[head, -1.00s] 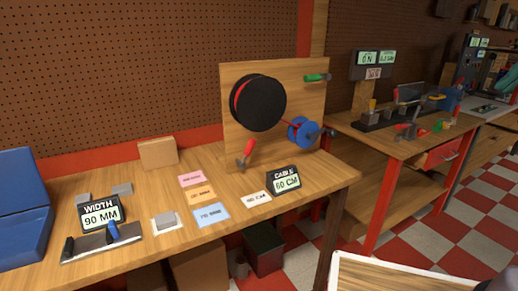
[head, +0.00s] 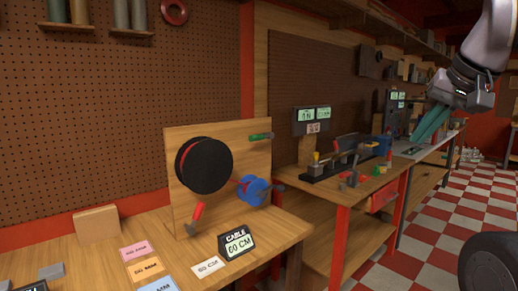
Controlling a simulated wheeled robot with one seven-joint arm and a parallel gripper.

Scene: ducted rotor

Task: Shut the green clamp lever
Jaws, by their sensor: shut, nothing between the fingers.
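A green-handled lever (head: 261,136) sticks out sideways from the upper right of an upright wooden board (head: 225,190) on the near bench. It looks roughly level; I cannot tell from here how its clamp stands. My gripper (head: 420,138) is at the upper right of the head view, with teal fingers pointing down and to the left. Its fingers are together and empty. It is well to the right of the lever, apart from it.
The board also carries a black reel (head: 204,165), a blue spool (head: 254,190) and a red-handled lever (head: 197,213). A cable display (head: 237,242) stands in front. A second bench (head: 335,185) with fixtures is to the right. The checkered floor (head: 425,232) has free room.

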